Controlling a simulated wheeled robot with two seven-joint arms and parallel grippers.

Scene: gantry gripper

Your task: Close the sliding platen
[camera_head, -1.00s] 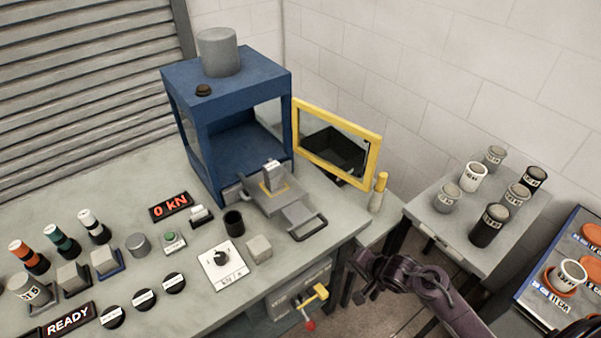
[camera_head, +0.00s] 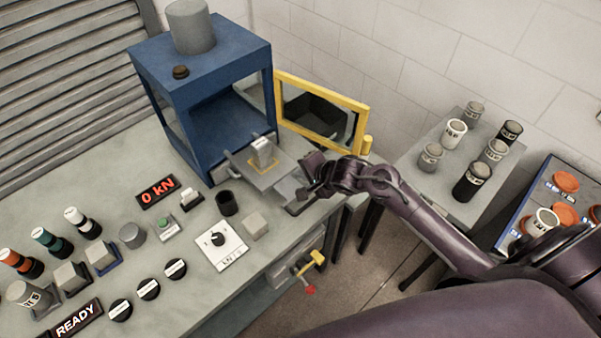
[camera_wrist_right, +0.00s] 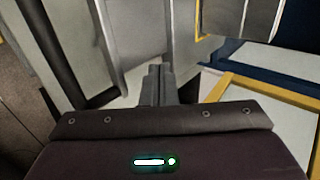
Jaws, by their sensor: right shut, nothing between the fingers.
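The sliding platen (camera_head: 270,179) is a grey plate pulled out from the front of the blue press frame (camera_head: 205,85). A small light block (camera_head: 262,152) stands on it inside a yellow outline. The dark pull handle (camera_head: 296,209) at its outer end is partly covered by my right gripper (camera_head: 304,192). My right gripper is shut and empty, right at the handle end; I cannot tell if it touches. In the right wrist view its closed fingers (camera_wrist_right: 157,86) point at grey plate parts, with the block (camera_wrist_right: 240,18) beyond to the right. My left gripper is not in view.
The yellow-framed guard door (camera_head: 322,115) stands open just right of the platen, close to my right arm. A yellow and red lever (camera_head: 310,265) sticks out below the bench edge. A side table (camera_head: 425,190) with several canisters stands at the right.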

